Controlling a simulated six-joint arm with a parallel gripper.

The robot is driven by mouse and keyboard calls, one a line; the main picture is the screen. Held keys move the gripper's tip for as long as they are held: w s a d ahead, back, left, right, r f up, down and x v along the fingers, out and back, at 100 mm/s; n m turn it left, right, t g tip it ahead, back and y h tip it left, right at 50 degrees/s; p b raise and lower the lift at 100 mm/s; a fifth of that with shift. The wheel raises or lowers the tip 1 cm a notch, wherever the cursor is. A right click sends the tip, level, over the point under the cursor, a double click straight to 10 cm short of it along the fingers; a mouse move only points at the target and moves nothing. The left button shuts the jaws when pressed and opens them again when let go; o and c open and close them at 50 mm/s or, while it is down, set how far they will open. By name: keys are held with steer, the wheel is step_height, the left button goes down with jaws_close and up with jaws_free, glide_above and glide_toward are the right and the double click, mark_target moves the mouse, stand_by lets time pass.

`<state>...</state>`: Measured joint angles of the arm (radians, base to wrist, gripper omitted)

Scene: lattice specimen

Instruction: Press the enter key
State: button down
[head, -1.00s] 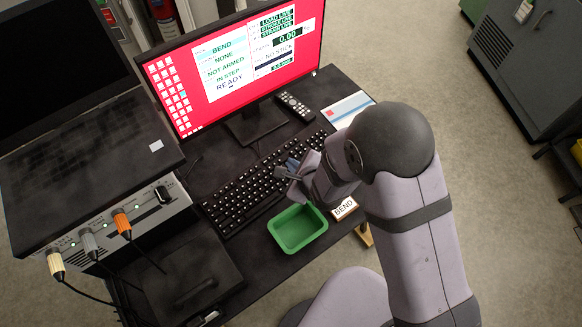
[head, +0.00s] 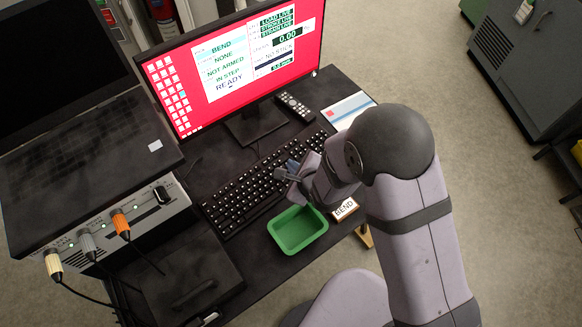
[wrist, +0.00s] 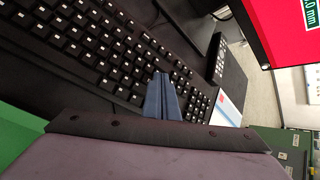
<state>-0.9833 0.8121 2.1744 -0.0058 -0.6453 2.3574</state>
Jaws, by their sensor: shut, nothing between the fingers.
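A black keyboard (head: 248,190) with white-marked keys lies on the dark desk in front of the monitor. It also fills the upper left of the wrist view (wrist: 85,45). My gripper (head: 290,170) is over the right part of the keyboard, with its fingers shut and empty. In the wrist view the blue-grey fingertips (wrist: 160,82) are together and point at the keys right of the main letter block. I cannot tell whether they touch a key. The enter key cannot be singled out; my fingers and wrist hide some keys there.
A remote (head: 295,106) and a white-blue card (head: 348,107) lie behind to the right. The monitor (head: 236,62) reads "READY". An instrument with cables (head: 125,232) stands left.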

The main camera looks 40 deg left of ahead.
stand_by(0.6)
steer(key=shift+r+p, duration=0.5)
steer(key=shift+r, duration=0.2)
step_height(320, 180, up, 5)
steer(key=p, duration=0.3)
steer(key=shift+p, duration=0.4)
stand_by(0.3)
